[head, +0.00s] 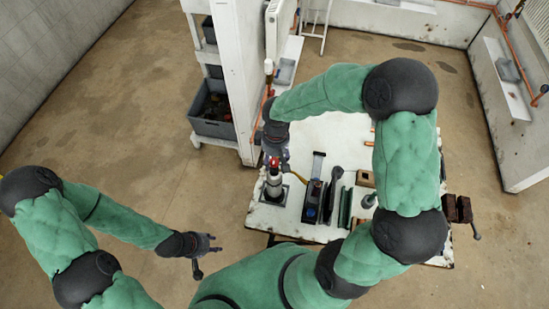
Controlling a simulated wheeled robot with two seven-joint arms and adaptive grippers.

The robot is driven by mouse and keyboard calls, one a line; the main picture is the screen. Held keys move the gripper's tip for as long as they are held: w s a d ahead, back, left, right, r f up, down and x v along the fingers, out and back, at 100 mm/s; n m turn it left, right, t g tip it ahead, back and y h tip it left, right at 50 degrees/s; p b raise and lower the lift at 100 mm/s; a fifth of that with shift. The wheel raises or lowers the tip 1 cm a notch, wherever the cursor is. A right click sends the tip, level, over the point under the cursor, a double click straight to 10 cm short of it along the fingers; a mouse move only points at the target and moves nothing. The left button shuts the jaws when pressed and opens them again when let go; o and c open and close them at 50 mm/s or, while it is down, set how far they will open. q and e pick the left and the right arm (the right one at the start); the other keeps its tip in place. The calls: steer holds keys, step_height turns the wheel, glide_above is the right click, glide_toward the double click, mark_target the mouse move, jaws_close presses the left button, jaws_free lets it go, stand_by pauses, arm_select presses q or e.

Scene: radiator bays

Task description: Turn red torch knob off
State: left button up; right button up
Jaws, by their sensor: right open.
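My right gripper (269,151) reaches in over the table from the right arm. It is open, just above and behind the red knob, and I cannot tell whether it touches it. My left gripper (207,252) hangs over the floor to the left of the table, away from the torch. Its fingers are too small to read.
A black tool tray (314,190), a green strip (345,207) and a small cardboard-coloured box (366,179) are on the table, right of the torch. A white post (240,80) and a grey crate (211,127) stand behind left. A vise (457,209) is at the right edge. Floor at left is clear.

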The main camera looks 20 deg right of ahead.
mark_target(275, 159)
step_height(275, 159, up, 12)
steer(key=shift+w+d, duration=0.15)
steer(key=shift+d, duration=0.05)
steer(key=shift+f, duration=0.1)
stand_by(0.7)
